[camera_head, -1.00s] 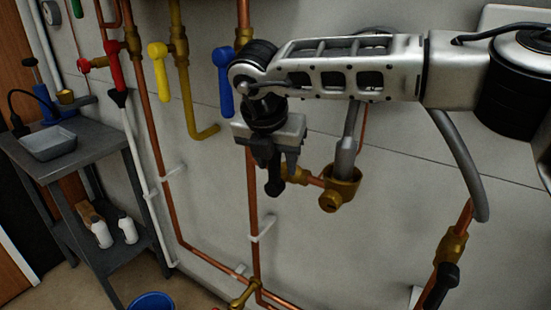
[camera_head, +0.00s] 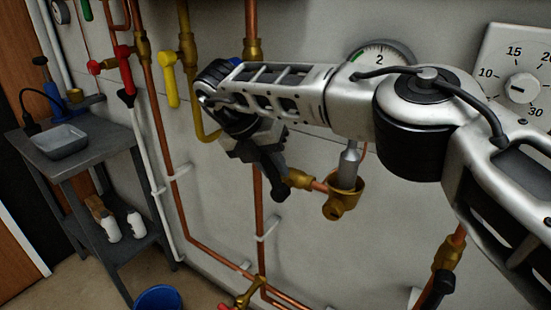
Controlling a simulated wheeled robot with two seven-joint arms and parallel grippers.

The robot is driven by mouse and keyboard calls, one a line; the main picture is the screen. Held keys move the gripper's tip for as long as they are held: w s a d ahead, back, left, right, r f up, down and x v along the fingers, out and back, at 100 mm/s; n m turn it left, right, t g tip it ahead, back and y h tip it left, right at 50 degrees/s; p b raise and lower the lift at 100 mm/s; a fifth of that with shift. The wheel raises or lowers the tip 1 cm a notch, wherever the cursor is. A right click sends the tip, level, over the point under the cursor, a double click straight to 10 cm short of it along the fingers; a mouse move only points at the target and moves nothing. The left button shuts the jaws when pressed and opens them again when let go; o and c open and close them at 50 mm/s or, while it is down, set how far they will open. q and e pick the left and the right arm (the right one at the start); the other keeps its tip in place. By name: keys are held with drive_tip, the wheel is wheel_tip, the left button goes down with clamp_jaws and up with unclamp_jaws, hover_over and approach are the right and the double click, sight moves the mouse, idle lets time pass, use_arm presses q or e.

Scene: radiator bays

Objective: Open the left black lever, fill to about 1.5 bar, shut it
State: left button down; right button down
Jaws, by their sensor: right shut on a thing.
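My right gripper (camera_head: 262,153) comes in from the right and is shut on the left black lever (camera_head: 274,180), next to a brass valve (camera_head: 299,179). The lever's lower end shows below the jaws and slants down to the right; the jaws hide its upper part. A white pressure gauge (camera_head: 380,58) with a "2" and a green mark shows above my arm. Its lower part is hidden and I cannot read the needle. A second black lever (camera_head: 440,285) hangs at a brass valve at lower right. My left gripper is not in view.
A yellow lever (camera_head: 167,80) and a red lever (camera_head: 125,72) are on pipes to the left. A grey cart (camera_head: 90,143) with a tray stands at the left. A blue bucket (camera_head: 158,298) is on the floor. A white dial unit (camera_head: 520,75) is at the upper right.

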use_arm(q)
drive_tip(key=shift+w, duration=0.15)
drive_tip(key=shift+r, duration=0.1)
use_arm(e)
drive_tip(key=c, duration=1.3)
unclamp_jaws()
drive_tip(key=shift+o, duration=0.2)
